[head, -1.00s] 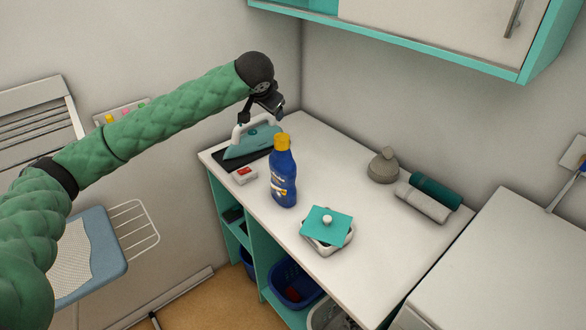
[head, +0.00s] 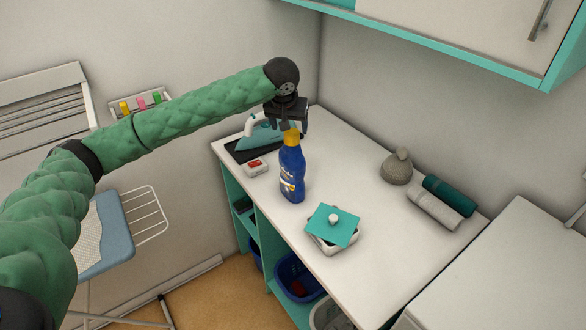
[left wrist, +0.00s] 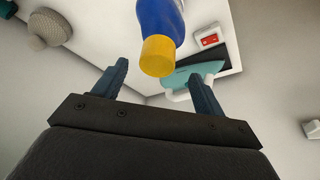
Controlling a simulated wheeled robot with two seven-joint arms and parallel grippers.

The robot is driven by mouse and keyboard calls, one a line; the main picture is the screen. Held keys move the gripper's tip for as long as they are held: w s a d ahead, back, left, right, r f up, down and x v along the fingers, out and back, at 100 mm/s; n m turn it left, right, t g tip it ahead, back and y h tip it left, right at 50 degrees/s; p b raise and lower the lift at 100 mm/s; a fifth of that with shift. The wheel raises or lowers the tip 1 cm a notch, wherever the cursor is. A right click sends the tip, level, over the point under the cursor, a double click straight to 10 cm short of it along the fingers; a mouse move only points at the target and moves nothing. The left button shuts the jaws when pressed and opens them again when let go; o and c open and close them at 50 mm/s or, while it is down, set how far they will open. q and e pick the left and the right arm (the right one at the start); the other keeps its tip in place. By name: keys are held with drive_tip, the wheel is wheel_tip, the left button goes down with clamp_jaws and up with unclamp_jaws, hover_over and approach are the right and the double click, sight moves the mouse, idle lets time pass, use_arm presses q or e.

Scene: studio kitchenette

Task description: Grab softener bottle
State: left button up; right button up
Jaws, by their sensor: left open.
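The softener bottle (head: 292,172) is blue with a yellow cap and stands upright on the white counter. My left gripper (head: 288,124) is right above and slightly behind the cap in the head view, pointing down. In the left wrist view the yellow cap (left wrist: 158,56) shows just beyond the two dark fingertips (left wrist: 158,72), roughly between them and a little to the right of the middle. The fingers are apart and hold nothing. I cannot tell whether a finger touches the cap. My right gripper is in neither view.
A teal-lidded dish (head: 333,226) stands in front right. Rolled towels (head: 440,202) and a grey-brown jar (head: 397,168) lie further right. A teal wall cabinet hangs above.

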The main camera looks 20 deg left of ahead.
sight(292, 132)
use_arm(q)
drive_tip(key=shift+w+a+f+p, duration=0.15)
drive_tip(key=shift+f+p, duration=0.15)
drive_tip(key=shift+f, duration=0.35)
drive_tip(key=shift+w+d+f+p, duration=0.2)
drive_tip(key=shift+w+f+p, duration=0.3)
drive_tip(key=shift+p, duration=0.6)
drive_tip(key=shift+p+x, duration=0.65)
drive_tip(key=shift+x, duration=0.4)
drive_tip(key=shift+d+f, duration=0.15)
drive_tip(key=shift+f, duration=0.35)
drive_tip(key=shift+w+f, duration=0.1)
drive_tip(key=shift+f, duration=0.3)
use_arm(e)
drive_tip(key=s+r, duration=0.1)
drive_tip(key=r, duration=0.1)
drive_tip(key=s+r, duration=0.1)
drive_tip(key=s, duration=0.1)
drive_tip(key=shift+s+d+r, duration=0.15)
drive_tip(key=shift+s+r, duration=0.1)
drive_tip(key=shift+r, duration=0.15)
use_arm(q)
clamp_jaws()
drive_tip(key=shift+r, duration=0.15)
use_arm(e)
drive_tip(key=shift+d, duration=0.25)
